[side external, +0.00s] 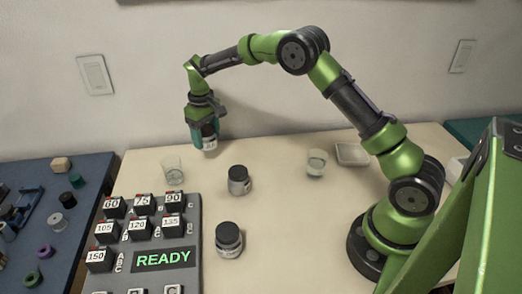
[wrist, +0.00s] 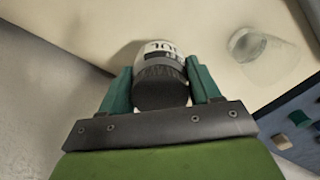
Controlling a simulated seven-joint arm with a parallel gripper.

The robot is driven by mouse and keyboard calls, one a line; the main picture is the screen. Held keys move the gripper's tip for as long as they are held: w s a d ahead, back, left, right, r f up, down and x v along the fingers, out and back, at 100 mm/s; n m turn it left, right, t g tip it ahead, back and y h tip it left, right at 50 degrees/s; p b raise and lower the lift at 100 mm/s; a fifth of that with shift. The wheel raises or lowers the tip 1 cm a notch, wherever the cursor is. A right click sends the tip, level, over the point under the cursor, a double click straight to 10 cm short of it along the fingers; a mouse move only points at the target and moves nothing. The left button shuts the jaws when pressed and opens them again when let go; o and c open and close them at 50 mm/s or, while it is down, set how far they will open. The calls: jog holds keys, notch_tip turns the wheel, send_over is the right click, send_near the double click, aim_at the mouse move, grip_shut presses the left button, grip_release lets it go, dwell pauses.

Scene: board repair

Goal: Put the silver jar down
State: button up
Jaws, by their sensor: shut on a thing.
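My gripper (side external: 205,128) is at the back left of the cream table, near the wall. Its teal fingers also show in the wrist view (wrist: 161,88). It is shut on a small jar with a dark ribbed lid and a pale label with dark print, seen in the wrist view (wrist: 160,80) and in the side view (side external: 210,138). The fingers cover its sides. From the side the jar looks upright; I cannot tell whether its base touches the table. Two similar dark-lidded jars stand on the table, one in the middle (side external: 239,181) and one nearer the front (side external: 229,241).
A clear glass (side external: 173,171) stands just in front of my gripper, also in the wrist view (wrist: 256,45). Another glass (side external: 316,163) and a clear tray (side external: 352,154) are farther right. A button panel reading READY (side external: 185,235) fills the front left. A blue side table (side external: 95,170) adjoins.

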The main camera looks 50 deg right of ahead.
aim_at(208, 147)
jog(key=shift+f, duration=2.2)
jog(key=shift+f, duration=0.15)
jog(key=o, duration=1.2)
jog(key=shift+c, duration=0.2)
